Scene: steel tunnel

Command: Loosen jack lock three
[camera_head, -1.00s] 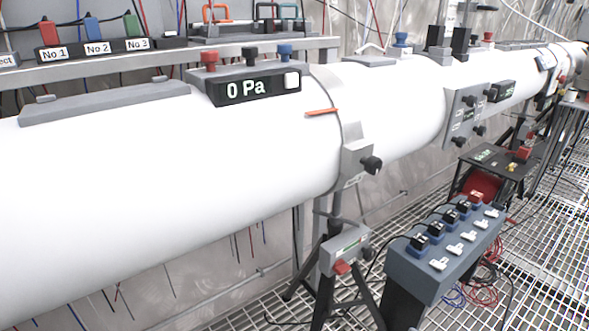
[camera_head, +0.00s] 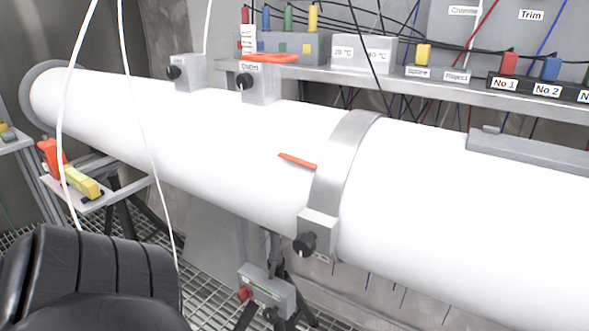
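A grey jack box (camera_head: 268,291) with a red knob (camera_head: 244,294) sits on a dark stand below the white tube (camera_head: 220,150), under the ring clamp. Its label is too small to read, so I cannot tell whether it is jack lock three. The grey ring clamp (camera_head: 345,165) around the tube has a black knob (camera_head: 304,244) at its lower side. An orange strip (camera_head: 297,160) lies on the tube left of the clamp. Neither of my grippers is in view.
A grey shelf (camera_head: 440,90) with labelled boxes and coloured plugs runs behind the tube. Two grey blocks with black knobs, one block (camera_head: 187,72) further left, stand at the tube. A small side stand (camera_head: 100,190) holds a yellow item. Thin white cables hang at the left.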

